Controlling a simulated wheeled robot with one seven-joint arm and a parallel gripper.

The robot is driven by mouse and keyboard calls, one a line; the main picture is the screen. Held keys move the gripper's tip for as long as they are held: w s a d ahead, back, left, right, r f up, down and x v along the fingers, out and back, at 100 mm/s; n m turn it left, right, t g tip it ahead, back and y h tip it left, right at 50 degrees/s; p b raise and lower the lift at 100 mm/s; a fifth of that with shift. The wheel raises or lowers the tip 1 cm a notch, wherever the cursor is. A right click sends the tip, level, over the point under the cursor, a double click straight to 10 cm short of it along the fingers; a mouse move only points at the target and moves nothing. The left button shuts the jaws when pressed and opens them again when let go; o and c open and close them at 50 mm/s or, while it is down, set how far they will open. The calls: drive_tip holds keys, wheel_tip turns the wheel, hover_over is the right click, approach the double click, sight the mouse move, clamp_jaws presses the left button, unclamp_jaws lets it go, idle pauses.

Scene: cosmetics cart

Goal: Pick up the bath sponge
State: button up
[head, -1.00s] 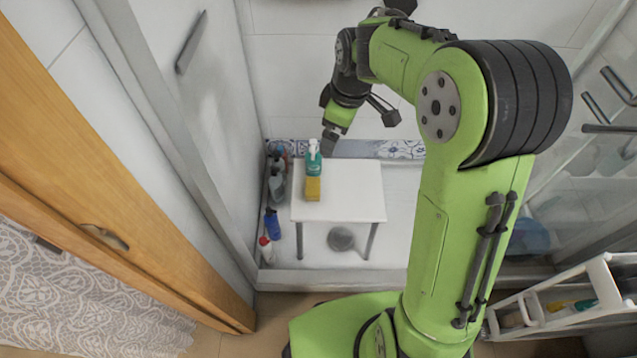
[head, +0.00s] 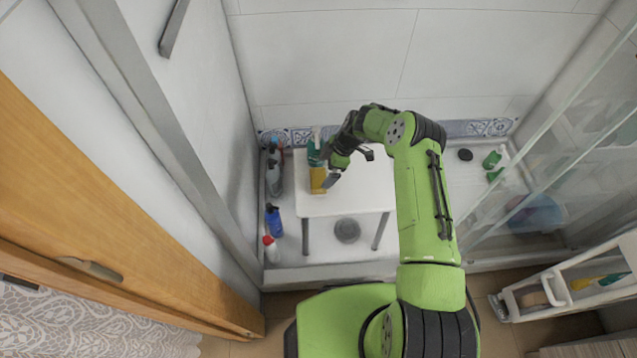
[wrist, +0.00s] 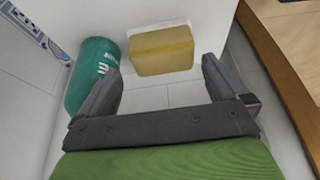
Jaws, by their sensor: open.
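The bath sponge is a yellow block (head: 318,181) near the left edge of a white table (head: 365,190). In the wrist view the sponge (wrist: 161,51) lies just beyond the open jaws, between the lines of the two fingers and apart from them. My gripper (wrist: 163,92) is open and empty. In the head view my gripper (head: 329,167) is close to the right of the sponge, and its fingers are partly hidden by the wrist. A green bottle (head: 313,152) stands right behind the sponge; in the wrist view the bottle (wrist: 92,73) is beside the left finger.
Several bottles, among them a blue one (head: 273,220) and a white one with a red cap (head: 270,248), stand on the floor left of the table. A glass panel (head: 560,140) is on the right. A white cart (head: 555,283) stands at lower right. The table's right part is clear.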

sight(320, 177)
drive_tip(key=b+x, duration=0.1)
drive_tip(key=x, duration=0.5)
drive_tip(key=shift+s+a+f+b, duration=0.15)
drive_tip(key=shift+a+f+b, duration=0.05)
drive_tip(key=shift+b, duration=0.2)
drive_tip(key=shift+r, duration=0.1)
drive_tip(key=shift+c, duration=0.5)
drive_tip(key=c, duration=0.7)
drive_tip(key=shift+o, duration=0.2)
drive_tip(key=shift+r+p, duration=0.85)
drive_tip(key=shift+r, duration=1.25)
drive_tip(key=d, duration=1.8)
drive_tip(key=shift+f, duration=0.35)
